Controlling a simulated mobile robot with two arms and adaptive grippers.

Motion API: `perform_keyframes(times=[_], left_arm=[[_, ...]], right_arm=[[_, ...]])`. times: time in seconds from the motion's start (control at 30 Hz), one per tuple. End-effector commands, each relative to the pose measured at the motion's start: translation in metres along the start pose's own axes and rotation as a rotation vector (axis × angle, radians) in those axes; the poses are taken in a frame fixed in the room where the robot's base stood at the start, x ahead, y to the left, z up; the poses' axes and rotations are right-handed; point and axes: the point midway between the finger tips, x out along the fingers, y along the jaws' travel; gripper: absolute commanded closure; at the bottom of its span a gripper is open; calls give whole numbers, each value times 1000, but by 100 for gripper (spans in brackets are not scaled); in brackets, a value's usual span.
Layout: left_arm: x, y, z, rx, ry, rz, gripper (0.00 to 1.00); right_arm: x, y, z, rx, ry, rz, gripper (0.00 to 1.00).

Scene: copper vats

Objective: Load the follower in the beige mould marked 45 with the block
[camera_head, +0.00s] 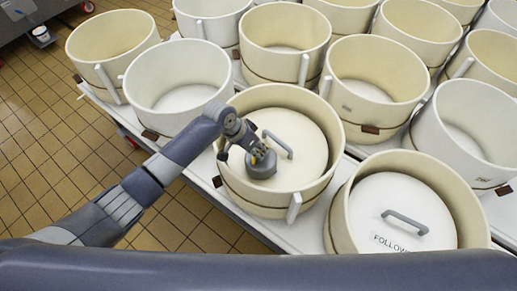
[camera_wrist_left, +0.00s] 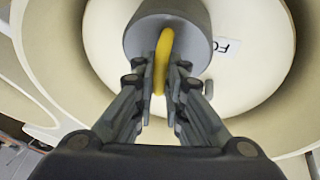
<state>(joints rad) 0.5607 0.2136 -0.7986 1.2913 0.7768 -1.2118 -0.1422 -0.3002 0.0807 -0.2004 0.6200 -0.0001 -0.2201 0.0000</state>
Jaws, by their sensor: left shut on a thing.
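My left gripper (camera_head: 255,151) is shut on the yellow handle (camera_wrist_left: 161,72) of a grey round block (camera_head: 262,168). The block also shows in the left wrist view (camera_wrist_left: 140,38). The block is upright, at or just above the left part of a pale follower (camera_head: 303,162); I cannot tell whether it bears its weight there. This follower lies inside a beige mould (camera_head: 326,192) and has a grey bar handle (camera_head: 278,144) beside the block. In the left wrist view, part of the follower's label (camera_wrist_left: 229,46) shows. I cannot read a number 45 on any mould. My right gripper is not in view.
A second beige mould (camera_head: 468,198) at the front right holds another follower (camera_head: 385,205) with a grey handle. Several open, empty moulds, such as a white one (camera_head: 177,75), crowd the white table (camera_head: 194,178). Tiled floor (camera_head: 60,150) is free at left.

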Motion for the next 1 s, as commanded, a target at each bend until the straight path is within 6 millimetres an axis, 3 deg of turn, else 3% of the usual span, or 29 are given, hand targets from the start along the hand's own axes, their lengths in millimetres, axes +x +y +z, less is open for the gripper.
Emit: perform_keyframes(times=[0.77, 0.8, 0.87, 1.0], left_arm=[[3, -1, -2, 2, 9, 1, 100], [3, -1, -2, 2, 9, 1, 82], [4, -1, -2, 2, 8, 0, 68], [4, -1, 0, 1, 5, 0, 65]], right_arm=[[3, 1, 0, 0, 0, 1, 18], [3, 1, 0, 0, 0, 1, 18], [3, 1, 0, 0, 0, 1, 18], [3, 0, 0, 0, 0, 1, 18]])
